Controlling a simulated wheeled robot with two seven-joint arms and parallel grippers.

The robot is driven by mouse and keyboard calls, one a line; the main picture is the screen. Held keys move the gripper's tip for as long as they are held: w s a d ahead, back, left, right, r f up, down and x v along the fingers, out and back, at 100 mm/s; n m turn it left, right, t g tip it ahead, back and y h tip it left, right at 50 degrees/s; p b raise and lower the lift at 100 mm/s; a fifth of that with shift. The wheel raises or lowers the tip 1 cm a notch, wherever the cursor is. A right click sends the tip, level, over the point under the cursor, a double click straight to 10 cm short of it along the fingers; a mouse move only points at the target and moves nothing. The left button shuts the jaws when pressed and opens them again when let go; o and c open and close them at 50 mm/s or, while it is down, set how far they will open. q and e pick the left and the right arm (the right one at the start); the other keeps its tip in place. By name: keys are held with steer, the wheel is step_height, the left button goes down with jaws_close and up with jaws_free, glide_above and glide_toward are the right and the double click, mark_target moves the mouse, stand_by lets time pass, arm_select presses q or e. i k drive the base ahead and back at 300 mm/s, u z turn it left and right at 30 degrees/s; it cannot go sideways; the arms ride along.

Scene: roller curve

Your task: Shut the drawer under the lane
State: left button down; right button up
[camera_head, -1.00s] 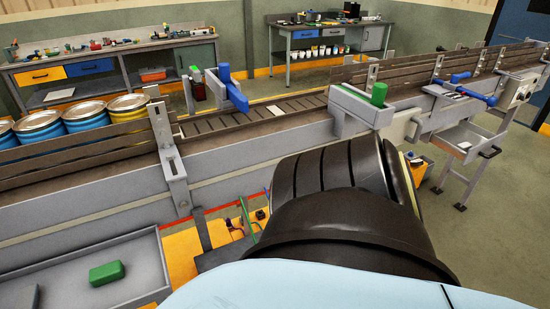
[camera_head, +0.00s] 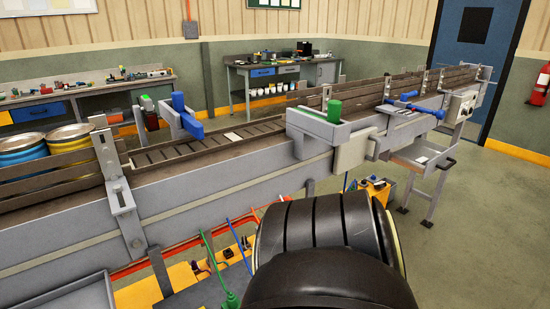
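The drawer (camera_head: 407,162) under the lane is a grey tray-like box at the right, below the lane's far part. It stands pulled out toward the open floor, with a dark handle (camera_head: 446,163) on its front and a small pale item inside. The lane (camera_head: 210,150) is a long grey conveyor with dark slats running from lower left to upper right. Neither of my grippers shows. A thick black ribbed part of my own arm fills the bottom middle, apart from the drawer in the picture, and hides some of the lane's underside.
A yellow box (camera_head: 376,188) with small parts sits below the lane. Cables (camera_head: 208,245) hang under it. A fire extinguisher (camera_head: 540,85) hangs at far right. Floor (camera_head: 490,220) right of the drawer is clear.

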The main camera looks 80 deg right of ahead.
mark_target(404, 155)
steer(key=z, duration=3.8)
